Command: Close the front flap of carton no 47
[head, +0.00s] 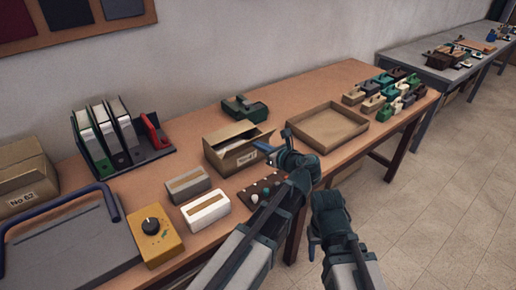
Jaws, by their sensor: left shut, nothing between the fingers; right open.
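Carton no 47 (225,161) is a small brown cardboard box on the wooden table, its label on the face near its right end. Its top looks at least partly open, with a raised flap and a dark inside. I cannot make out the front flap's exact angle. My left gripper (262,147) is shut and empty at the carton's right end, close to the flap edges; I cannot tell whether it touches. My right gripper (313,248) is open and empty, low in front of the table edge, away from the carton.
A shallow tray (348,143) stands right of the carton, and a green device (245,108) behind it. Grey (187,184) and white (206,210) boxes stand at front left. A dark board with knobs (250,197) lies in front, partly behind my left arm.

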